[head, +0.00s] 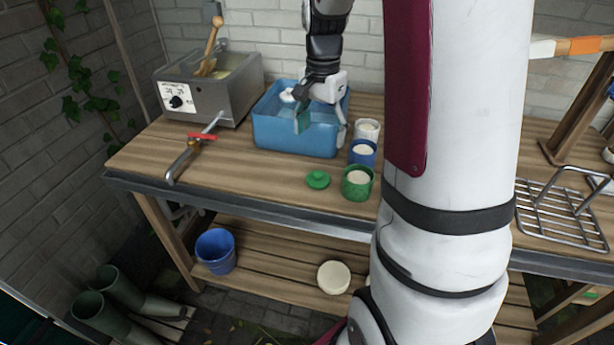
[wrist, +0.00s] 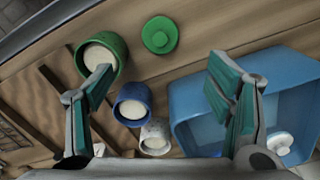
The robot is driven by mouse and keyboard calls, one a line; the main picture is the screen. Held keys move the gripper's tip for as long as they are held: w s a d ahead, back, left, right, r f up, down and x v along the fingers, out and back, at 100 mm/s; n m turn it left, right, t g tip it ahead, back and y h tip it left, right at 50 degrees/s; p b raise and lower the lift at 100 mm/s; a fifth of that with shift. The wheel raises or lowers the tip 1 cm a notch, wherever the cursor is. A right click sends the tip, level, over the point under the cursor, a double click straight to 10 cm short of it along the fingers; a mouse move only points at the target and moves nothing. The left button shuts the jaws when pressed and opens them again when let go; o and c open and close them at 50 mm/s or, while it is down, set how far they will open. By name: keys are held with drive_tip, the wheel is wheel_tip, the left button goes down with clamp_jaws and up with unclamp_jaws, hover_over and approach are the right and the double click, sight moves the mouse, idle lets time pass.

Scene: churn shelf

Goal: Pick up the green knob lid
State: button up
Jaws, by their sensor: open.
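The green knob lid (head: 318,180) lies flat on the wooden bench, left of the green pot (head: 357,183). It also shows in the wrist view (wrist: 160,35), at the top middle, beyond the fingertips, with its round knob facing up. My gripper (head: 322,121) is over the blue basin, behind the lid and apart from it. In the wrist view my gripper (wrist: 163,82) is open with nothing between its teal-padded fingers. The green pot (wrist: 101,56) shows there to the left of the lid, with pale contents.
The blue basin (head: 293,135) holds a white knobbed piece (wrist: 279,143). A blue pot (head: 362,152) and a speckled white pot (head: 367,129) stand behind the green pot. A metal heater box (head: 208,90) and a red-handled tap (head: 190,155) are left.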

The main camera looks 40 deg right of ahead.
sight(318, 173)
wheel_tip(318, 173, down, 13)
drive_tip(key=shift+a+r+b, duration=0.15)
drive_tip(key=shift+r+b, duration=0.05)
drive_tip(key=shift+b, duration=0.25)
drive_tip(key=c, duration=1.1)
